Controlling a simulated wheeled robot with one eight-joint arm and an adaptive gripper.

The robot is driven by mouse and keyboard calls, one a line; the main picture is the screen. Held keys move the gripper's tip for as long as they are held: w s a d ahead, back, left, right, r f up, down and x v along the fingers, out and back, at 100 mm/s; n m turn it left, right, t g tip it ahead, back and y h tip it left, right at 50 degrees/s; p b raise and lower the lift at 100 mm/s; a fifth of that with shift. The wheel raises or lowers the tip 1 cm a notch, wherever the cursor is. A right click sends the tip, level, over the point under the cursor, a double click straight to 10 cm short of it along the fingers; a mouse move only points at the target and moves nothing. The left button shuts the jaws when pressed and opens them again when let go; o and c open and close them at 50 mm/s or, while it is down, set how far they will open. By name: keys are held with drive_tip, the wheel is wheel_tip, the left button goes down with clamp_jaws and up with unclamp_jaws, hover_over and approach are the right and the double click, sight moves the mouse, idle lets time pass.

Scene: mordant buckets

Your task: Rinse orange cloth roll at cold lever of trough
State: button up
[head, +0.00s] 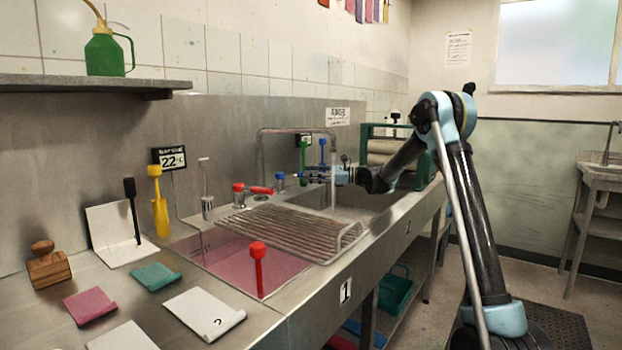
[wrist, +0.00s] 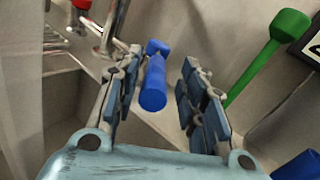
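The steel trough (head: 385,224) has a tall spout (head: 292,130) at the back, and a pale vertical stream shows below its end. A red lever (head: 262,190) and a blue lever (head: 280,178) stand at the tap. The blue lever is the cold one by its colour. In the wrist view my gripper (wrist: 158,75) is open, with the blue lever (wrist: 154,85) between its fingers, nearer the left one; contact cannot be told. In the head view my gripper (head: 302,178) is over the trough's back ledge. I see no orange cloth roll in either view.
A wire rack (head: 290,232) spans the trough beside a basin of pink liquid (head: 245,262). A green-handled tool (wrist: 262,58) stands right of my gripper in the wrist view. A roller wringer (head: 390,150) stands at the far end. Cloth pieces lie on the near counter.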

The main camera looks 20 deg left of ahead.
drive_tip(key=w+d, duration=0.2)
drive_tip(key=d, duration=0.9)
drive_tip(key=shift+w, duration=0.15)
drive_tip(key=shift+d, duration=0.1)
